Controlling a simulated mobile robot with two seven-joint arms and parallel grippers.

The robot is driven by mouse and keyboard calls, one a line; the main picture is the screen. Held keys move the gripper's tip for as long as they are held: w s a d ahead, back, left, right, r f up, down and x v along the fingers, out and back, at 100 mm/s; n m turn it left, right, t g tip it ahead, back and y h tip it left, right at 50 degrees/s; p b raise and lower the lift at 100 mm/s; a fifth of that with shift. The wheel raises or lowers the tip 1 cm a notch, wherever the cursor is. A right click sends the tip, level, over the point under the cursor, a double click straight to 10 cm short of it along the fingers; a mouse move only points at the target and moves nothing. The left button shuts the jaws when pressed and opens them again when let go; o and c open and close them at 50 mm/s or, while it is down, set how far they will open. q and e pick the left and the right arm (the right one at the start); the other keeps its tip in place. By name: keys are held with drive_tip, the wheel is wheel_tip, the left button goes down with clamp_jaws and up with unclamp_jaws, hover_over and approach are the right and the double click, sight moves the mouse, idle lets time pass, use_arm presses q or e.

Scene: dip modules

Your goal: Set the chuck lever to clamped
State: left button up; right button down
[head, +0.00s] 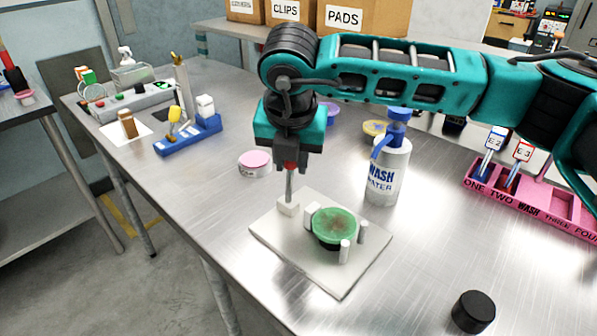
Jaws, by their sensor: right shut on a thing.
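The chuck is a white base plate (325,278) on the metal table. Its thin grey lever (290,188) stands close to upright from a small white block (288,208) at the plate's far left. My right gripper (291,166) points down from above and is shut on the top of the lever. A round green disc (334,223) sits on the plate, with a white jaw (311,214) on its left and white posts (345,251) on its right and near side. My left gripper is not in view.
A wash bottle (388,170) stands right of the gripper, under my right arm. A pink-topped pot (255,163) is behind left. A pink rack (530,200) is at the right, a black cylinder (473,311) at the front right. Bare table lies right of the plate.

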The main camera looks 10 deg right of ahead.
drive_tip(key=shift+s+a+f+h+b, duration=0.2)
drive_tip(key=shift+a+h+b, duration=0.1)
drive_tip(key=shift+b, duration=0.2)
drive_tip(key=shift+s+a+t+b, duration=0.1)
drive_tip(key=shift+a+t+b, duration=0.05)
drive_tip(key=shift+t+b, duration=0.3)
drive_tip(key=shift+s+a+r+t+h+b, duration=0.25)
drive_tip(key=shift+h+b, duration=0.25)
drive_tip(key=shift+b, duration=0.35)
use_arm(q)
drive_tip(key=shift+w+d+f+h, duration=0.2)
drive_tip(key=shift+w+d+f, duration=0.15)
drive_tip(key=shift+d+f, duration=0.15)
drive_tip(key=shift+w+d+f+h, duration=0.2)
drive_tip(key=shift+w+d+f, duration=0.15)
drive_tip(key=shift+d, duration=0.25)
use_arm(e)
drive_tip(key=shift+r, duration=0.1)
drive_tip(key=c, duration=1)
unclamp_jaws()
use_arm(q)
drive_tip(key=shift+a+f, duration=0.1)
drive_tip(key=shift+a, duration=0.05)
use_arm(e)
drive_tip(key=shift+o, duration=0.2)
